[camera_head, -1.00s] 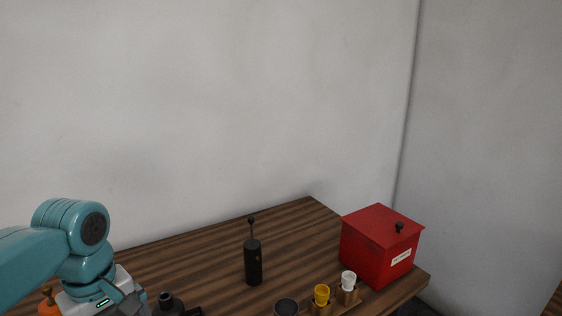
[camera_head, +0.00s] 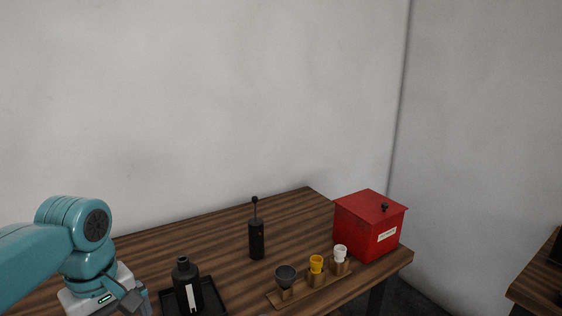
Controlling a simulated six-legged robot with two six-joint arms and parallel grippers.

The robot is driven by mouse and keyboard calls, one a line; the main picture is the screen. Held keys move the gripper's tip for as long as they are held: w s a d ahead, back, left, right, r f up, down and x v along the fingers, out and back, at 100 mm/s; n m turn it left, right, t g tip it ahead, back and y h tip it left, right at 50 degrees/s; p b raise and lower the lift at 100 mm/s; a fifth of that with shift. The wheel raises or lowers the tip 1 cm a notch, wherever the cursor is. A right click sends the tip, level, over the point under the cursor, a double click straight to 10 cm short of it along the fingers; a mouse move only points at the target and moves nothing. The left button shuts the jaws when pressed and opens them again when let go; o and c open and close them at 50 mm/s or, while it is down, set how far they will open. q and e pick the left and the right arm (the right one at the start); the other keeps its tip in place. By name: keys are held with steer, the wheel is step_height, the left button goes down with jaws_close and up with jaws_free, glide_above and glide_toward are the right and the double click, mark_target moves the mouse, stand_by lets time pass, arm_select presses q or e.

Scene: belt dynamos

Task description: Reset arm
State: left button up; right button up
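My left arm comes in from the left. Its gripper (camera_head: 135,301) is at the lower left, over the near left part of the wooden table (camera_head: 185,243). It is partly cut off by the bottom edge, and I cannot tell whether its fingers are apart. It is left of a black bottle (camera_head: 186,284) with a white label, which stands on a black tray (camera_head: 213,296). My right gripper is not in view.
A black hand grinder (camera_head: 256,239) stands mid-table. A wooden rack (camera_head: 324,283) holds a dark cup (camera_head: 285,275), a yellow cup (camera_head: 316,263) and a white cup (camera_head: 340,252). A red lidded box (camera_head: 367,228) is at the right end. Another table (camera_head: 540,285) is far right.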

arm_select(q)
steer(key=d+f+m+h, duration=0.1)
steer(key=d+f+m, duration=0.3)
steer(key=f, duration=0.9)
steer(key=d+f+m+h, duration=0.15)
steer(key=d+f, duration=0.45)
steer(key=f, duration=0.7)
steer(key=s+d+f+m, duration=0.1)
steer(key=s+d+f, duration=0.1)
steer(key=s+f, duration=0.5)
steer(key=s+d+f+m+h, duration=0.1)
steer(key=s+d+f+m, duration=0.1)
steer(key=s+f, duration=0.6)
steer(key=shift+d+f, duration=0.55)
steer(key=shift+f, duration=0.1)
steer(key=shift+h, duration=0.25)
